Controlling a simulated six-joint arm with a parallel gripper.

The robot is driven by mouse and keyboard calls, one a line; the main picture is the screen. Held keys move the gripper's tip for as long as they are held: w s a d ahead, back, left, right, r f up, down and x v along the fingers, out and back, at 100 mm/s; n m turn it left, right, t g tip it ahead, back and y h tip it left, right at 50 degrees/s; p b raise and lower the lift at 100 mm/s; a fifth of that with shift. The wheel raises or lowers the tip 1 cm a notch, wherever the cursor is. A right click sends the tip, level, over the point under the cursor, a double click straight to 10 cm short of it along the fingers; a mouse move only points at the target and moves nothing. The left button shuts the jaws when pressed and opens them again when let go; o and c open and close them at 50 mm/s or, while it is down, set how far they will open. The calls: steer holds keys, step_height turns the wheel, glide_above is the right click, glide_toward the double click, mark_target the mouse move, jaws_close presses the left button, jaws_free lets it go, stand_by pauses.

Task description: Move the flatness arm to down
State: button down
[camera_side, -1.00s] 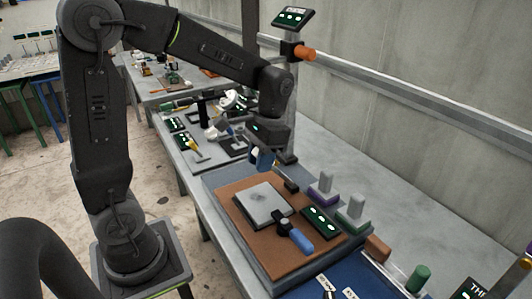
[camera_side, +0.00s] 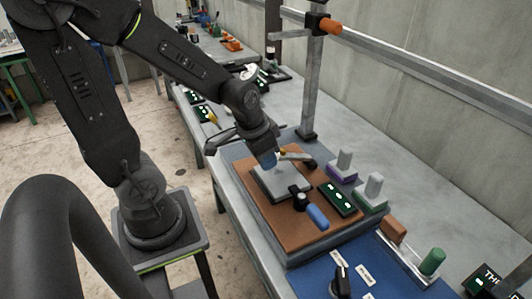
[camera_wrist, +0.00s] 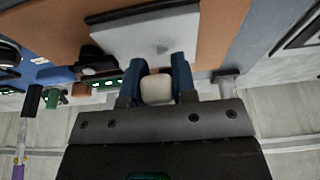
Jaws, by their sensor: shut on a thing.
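My gripper (camera_side: 269,160) reaches down over the far edge of the grey square plate (camera_side: 285,188), which lies on a brown board (camera_side: 291,234). In the wrist view, the blue fingers of my gripper (camera_wrist: 158,82) are shut on a pale rounded knob (camera_wrist: 157,90), with the plate (camera_wrist: 150,36) just beyond. In the side view a light arm (camera_side: 294,156), apparently the flatness arm, runs low and nearly level from the fingers to a dark pivot (camera_side: 310,163). The fingers partly hide its end. Whether it touches the plate cannot be told.
A blue-handled lever (camera_side: 317,216) sits at the plate's near corner. A green display (camera_side: 337,199) and two grey blocks on purple (camera_side: 342,168) and green (camera_side: 371,193) bases stand to the right. A metal post (camera_side: 313,82) rises behind.

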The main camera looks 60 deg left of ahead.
steer(key=c, duration=0.9)
jaws_free()
steer(key=v, duration=1.4)
steer(key=shift+w, duration=0.1)
